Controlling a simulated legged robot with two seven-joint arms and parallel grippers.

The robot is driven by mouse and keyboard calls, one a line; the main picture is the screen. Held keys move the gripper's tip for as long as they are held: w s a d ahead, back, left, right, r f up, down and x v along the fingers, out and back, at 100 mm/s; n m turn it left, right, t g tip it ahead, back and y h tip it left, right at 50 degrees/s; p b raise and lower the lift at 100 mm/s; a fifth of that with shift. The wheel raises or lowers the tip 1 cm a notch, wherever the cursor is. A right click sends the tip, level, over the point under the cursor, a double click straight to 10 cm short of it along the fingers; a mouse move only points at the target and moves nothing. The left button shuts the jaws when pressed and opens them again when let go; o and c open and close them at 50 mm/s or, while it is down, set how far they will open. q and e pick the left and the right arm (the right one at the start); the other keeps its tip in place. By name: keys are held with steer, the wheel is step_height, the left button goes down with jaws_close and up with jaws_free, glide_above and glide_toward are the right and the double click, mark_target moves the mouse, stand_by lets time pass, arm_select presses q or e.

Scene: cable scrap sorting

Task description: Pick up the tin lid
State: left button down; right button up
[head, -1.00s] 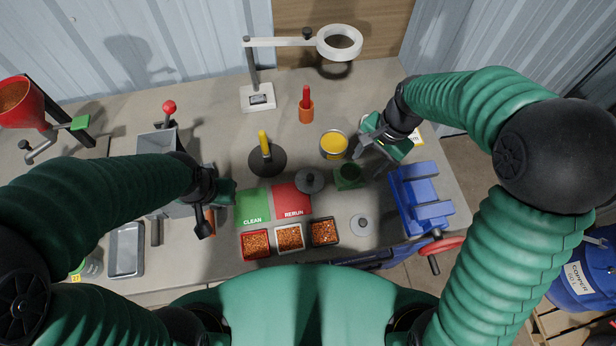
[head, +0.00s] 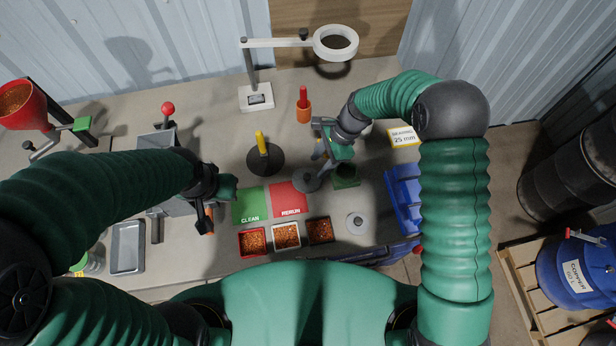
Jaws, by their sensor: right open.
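A dark grey round lid with a small knob (head: 305,181) lies at the upper edge of the red RERUN mat. A paler grey disc with a raised centre (head: 356,223) lies farther right, near the front edge. My right gripper (head: 318,166) is open, with its fingers pointing down just above the knobbed lid. I cannot tell whether they touch it. The yellow-filled tin is hidden behind my right gripper.
A dark green block (head: 346,176) stands right of the knobbed lid. A yellow-handled tool on a round black base (head: 264,158) stands to its left. Three trays of copper granules (head: 286,235) lie in front. A blue vise (head: 402,195) stands right; a ring lamp (head: 335,42) stands behind.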

mark_target(308, 175)
steer(key=a+f, duration=0.1)
steer(key=s+a+f+p, duration=0.1)
steer(key=a+f, duration=0.1)
steer(key=f, duration=0.1)
steer(key=shift+s+a+p, duration=0.25)
steer(key=shift+p, duration=0.1)
steer(key=shift+w+a+f, duration=0.1)
steer(key=shift+a+f, duration=0.1)
steer(key=shift+a, duration=0.05)
steer(key=shift+d, duration=0.4)
steer(key=c, duration=0.8)
jaws_close()
arm_select(q)
steer(key=shift+v, duration=0.9)
